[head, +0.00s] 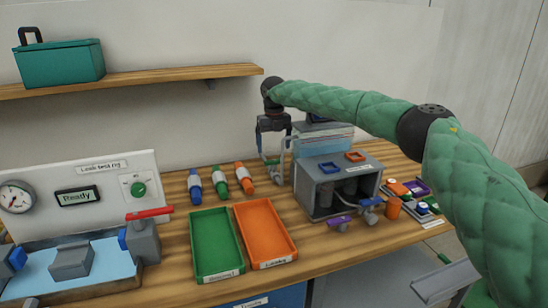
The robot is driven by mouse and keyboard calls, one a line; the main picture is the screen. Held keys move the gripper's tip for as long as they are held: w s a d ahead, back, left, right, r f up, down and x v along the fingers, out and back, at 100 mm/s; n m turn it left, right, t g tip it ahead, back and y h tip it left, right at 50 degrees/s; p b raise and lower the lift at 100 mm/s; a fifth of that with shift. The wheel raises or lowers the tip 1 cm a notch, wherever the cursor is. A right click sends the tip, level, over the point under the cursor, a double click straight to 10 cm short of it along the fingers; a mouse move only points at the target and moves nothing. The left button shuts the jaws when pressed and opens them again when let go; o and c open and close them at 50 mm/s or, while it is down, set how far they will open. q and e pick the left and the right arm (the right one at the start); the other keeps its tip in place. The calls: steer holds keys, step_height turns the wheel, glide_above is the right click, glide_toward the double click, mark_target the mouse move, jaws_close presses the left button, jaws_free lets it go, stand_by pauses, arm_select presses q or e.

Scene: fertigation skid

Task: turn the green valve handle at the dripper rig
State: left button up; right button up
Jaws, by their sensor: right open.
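The dripper rig appears to be the grey box (313,192) right of centre on the bench, with a clear tank on top at the back. A small green part (272,161), which looks like the green valve handle, shows at its left rear beside a bent grey pipe. My right gripper (273,150) points down just above this green part, open. Whether the fingers touch it or stand around it cannot be told. A purple handle (340,219) and a blue handle (370,202) are on valves at the box's front. My left gripper is not in view.
A green tray (215,243) and an orange tray (264,232) lie left of the box. Blue, green and orange bottles (220,183) lie behind them. The leak test rig (100,190) with a red handle (149,214) stands left. Small coloured parts (399,188) crowd the right.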

mark_target(274, 164)
step_height(274, 164, down, 4)
steer(key=shift+r+p, duration=0.2)
steer(key=shift+p, duration=0.1)
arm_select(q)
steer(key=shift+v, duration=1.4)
arm_select(e)
steer(key=shift+f, duration=0.75)
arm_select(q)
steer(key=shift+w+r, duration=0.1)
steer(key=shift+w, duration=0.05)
arm_select(e)
steer(key=shift+c, duration=0.5)
steer(key=c, duration=0.9)
